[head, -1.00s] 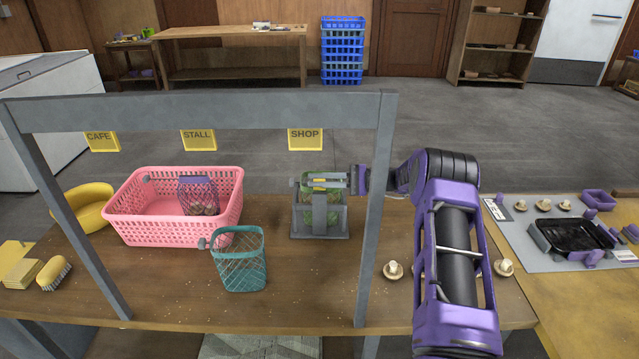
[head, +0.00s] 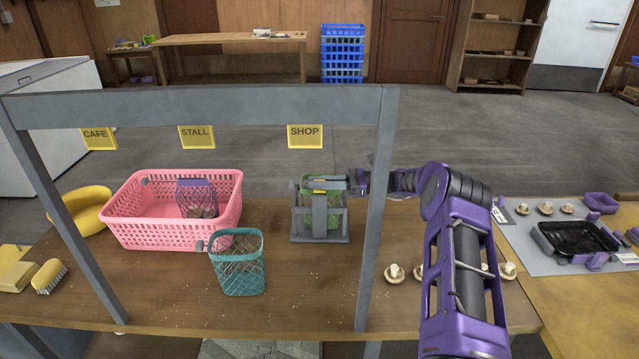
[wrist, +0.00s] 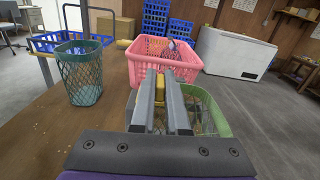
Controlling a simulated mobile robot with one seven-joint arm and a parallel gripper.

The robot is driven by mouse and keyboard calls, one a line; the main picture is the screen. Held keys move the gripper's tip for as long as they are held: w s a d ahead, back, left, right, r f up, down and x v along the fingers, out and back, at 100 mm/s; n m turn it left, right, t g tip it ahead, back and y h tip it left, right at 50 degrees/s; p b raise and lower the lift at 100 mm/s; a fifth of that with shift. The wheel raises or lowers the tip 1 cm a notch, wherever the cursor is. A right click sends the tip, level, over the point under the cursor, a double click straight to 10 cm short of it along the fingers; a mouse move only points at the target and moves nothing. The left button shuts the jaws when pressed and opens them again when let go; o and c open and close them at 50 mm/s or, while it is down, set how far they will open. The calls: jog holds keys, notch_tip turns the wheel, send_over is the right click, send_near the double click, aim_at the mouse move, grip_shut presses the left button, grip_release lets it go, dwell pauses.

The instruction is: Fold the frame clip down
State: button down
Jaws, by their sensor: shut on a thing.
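A grey metal frame (head: 320,239) stands on the wooden bench in the head view, with a green mesh basket (head: 334,213) inside it. The basket's green rim also shows in the wrist view (wrist: 221,121). The frame clip (head: 321,191), with a yellow part, lies across the top of the frame. My gripper (head: 325,185) reaches in from the right at that height. In the wrist view its two grey fingers (wrist: 161,78) are shut on the yellow part of the clip (wrist: 160,92). The fingers hide much of the clip and how it sits on the frame.
A pink crate (head: 170,232) holding a purple basket (head: 197,197) stands left of the frame. A teal basket (head: 238,263) is in front. A grey post (head: 374,220) of the sign rack rises between the frame and my arm. Several mushrooms (head: 394,272) lie right of the post.

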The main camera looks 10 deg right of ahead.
jog(key=shift+w+f+m, duration=0.1)
jog(key=shift+m, duration=0.4)
jog(key=c, duration=0.9)
grip_release()
jog(key=shift+s+d+b, duration=0.55)
jog(key=shift+s+d, duration=0.05)
jog(key=shift+d, duration=2.25)
jog(key=shift+s+d+b, duration=0.55)
jog(key=shift+d+b, duration=0.05)
jog(key=shift+d, duration=2.25)
jog(key=shift+s+d+b, duration=0.55)
jog(key=shift+s+d, duration=0.05)
jog(key=shift+d, duration=2.25)
